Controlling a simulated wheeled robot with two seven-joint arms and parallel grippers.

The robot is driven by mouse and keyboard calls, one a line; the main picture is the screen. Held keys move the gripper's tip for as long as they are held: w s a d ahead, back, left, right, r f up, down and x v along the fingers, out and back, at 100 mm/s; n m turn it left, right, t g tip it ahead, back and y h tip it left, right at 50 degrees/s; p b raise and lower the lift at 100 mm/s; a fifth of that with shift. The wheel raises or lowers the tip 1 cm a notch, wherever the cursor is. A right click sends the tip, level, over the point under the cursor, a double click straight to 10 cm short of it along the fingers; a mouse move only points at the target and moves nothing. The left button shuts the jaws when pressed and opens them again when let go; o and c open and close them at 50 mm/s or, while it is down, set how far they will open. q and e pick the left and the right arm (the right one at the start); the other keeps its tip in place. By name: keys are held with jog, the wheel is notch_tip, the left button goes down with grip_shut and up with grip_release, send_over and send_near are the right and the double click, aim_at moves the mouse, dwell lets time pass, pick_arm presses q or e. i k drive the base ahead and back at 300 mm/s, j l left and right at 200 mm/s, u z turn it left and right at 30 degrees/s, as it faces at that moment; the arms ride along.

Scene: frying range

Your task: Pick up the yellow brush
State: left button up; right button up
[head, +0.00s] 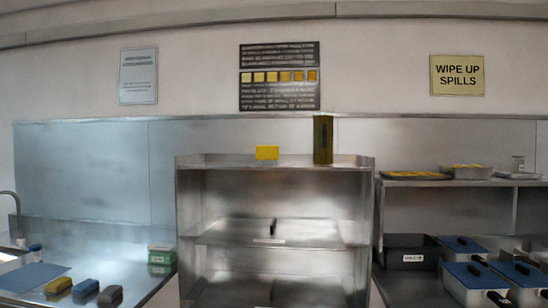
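A small yellow block-shaped item, which looks like the yellow brush (58,285), lies on the steel counter at the lower left. It is the leftmost of three similar items in a row. Next to it lie a blue one (86,289) and a brownish-grey one (110,296). The bristles cannot be made out. Neither of my grippers is in the head view.
A steel shelf unit (275,190) stands in the centre, with a yellow box (267,152) and a dark olive container (323,139) on top. A blue mat (35,277) and green box (161,255) are on the left counter. Blue-lidded containers (474,274) stand right.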

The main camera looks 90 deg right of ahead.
aim_at(265, 155)
jog(key=z, duration=2.75)
jog(key=u, duration=4.35)
jog(key=z, duration=4.35)
